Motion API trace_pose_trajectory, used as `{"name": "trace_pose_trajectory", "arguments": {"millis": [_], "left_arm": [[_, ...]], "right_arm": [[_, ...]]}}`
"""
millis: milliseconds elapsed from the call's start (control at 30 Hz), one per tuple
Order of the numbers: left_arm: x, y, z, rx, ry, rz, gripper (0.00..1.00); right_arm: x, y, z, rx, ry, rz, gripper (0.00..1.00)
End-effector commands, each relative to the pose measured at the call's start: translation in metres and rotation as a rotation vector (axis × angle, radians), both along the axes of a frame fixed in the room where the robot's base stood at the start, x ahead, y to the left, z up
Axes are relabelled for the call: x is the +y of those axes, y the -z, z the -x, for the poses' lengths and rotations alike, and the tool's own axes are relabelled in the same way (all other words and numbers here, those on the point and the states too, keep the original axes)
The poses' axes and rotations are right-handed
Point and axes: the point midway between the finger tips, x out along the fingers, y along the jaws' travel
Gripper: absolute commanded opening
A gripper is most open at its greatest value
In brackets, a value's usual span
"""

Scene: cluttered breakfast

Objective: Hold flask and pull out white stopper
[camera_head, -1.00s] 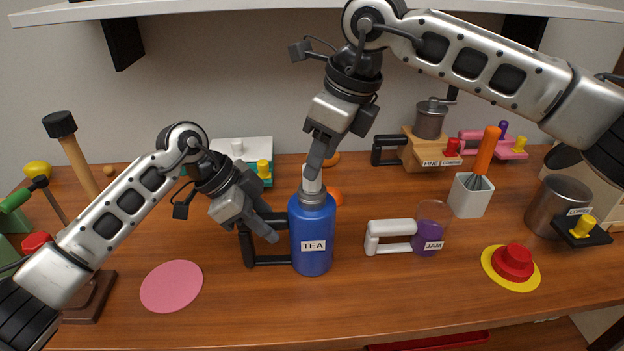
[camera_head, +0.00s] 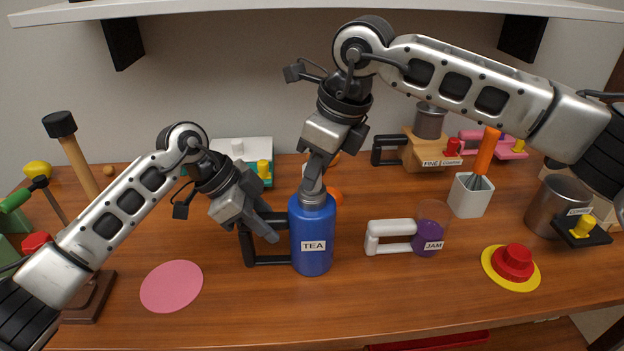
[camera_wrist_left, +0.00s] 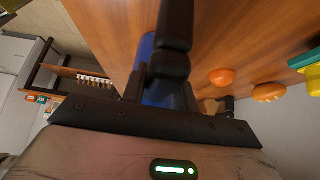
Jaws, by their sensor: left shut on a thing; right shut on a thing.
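The blue flask (camera_head: 312,242), labelled TEA, stands upright on the table, with a grey neck (camera_head: 312,201) and a black handle (camera_head: 268,260) on its left. My left gripper (camera_head: 272,228) is shut on the flask's handle near its upper part. The left wrist view shows the black fingers (camera_wrist_left: 168,70) in front of the blue flask (camera_wrist_left: 148,45). My right gripper (camera_head: 312,188) comes down from above onto the flask's top and is shut on the white stopper (camera_head: 304,170). Its fingers hide most of the stopper, so I cannot tell whether it is still seated.
A white-handled jam cup (camera_head: 428,240) stands right of the flask. A pink disc (camera_head: 171,286) lies to the left. An orange fruit (camera_head: 334,195) and a white box (camera_head: 232,150) are behind. A white holder (camera_head: 469,197) stands farther right. The table front is mostly clear.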

Motion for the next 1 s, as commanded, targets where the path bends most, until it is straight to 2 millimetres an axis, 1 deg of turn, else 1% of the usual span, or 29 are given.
{"name": "trace_pose_trajectory", "arguments": {"millis": [1000], "left_arm": [[0.001,0.000,0.000,0.000,-0.002,-0.002,0.00]], "right_arm": [[0.000,-0.016,-0.001,-0.002,0.003,-0.003,0.00]]}}
